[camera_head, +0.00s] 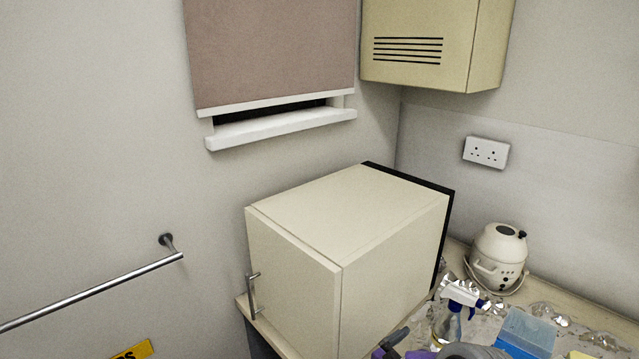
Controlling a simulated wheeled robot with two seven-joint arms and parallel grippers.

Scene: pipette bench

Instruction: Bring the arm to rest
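Neither of my grippers can be made out in the head view. Grey and purple shapes (470,350) show at the bottom edge, right of the middle. They are cut off by the frame, and I cannot tell what they are. No pipette can be clearly made out.
A cream cabinet (345,225) with a metal door handle stands on the bench (585,298). Right of it are a spray bottle (448,325), a cream rounded appliance (497,257) and a blue box (528,330). A metal rail (95,290) juts from the left wall.

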